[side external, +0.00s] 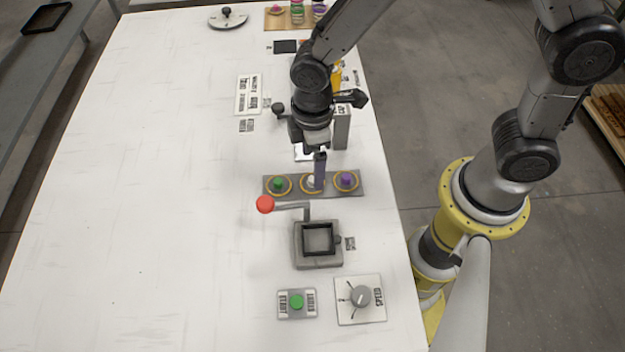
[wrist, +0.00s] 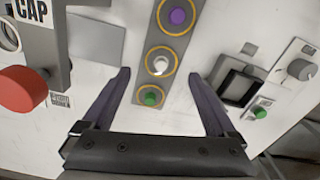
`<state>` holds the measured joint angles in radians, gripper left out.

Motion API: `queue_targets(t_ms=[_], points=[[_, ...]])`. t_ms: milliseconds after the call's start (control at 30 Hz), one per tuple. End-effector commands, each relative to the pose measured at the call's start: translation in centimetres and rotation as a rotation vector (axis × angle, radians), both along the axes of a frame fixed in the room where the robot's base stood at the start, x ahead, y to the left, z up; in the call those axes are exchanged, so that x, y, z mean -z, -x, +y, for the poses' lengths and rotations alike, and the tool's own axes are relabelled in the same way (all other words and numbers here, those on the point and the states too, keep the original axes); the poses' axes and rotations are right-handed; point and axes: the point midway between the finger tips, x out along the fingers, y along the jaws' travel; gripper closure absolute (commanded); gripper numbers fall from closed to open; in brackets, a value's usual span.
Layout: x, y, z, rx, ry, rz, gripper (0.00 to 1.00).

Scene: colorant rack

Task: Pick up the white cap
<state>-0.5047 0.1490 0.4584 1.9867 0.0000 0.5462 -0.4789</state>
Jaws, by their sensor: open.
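The white cap (side external: 310,182) sits in the middle yellow ring of the grey rack (side external: 328,183), between a green cap (side external: 278,184) and a purple cap (side external: 346,180). In the wrist view the white cap (wrist: 161,66) shows between the purple cap (wrist: 178,17) and the green cap (wrist: 151,97).
A red-knobbed lever (side external: 265,204) and a grey press box (side external: 318,260) stand in front of the rack. A grey block (side external: 341,128) is behind it. A green button (side external: 297,302) and speed dial (side external: 361,296) lie nearer. The table's left side is clear.

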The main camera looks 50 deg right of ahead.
Motion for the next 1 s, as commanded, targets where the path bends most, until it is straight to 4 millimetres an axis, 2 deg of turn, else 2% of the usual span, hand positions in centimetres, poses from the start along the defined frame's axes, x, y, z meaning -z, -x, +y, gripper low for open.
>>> queue_targets(t_ms=[300, 633, 1000], points=[[4.3, 0.2, 0.1, 0.0, 0.002, 0.004, 0.07], [4.8, 0.1, 0.2, 0.0, 0.001, 0.001, 0.09], [4.8, 0.1, 0.2, 0.0, 0.0, 0.001, 0.76]])
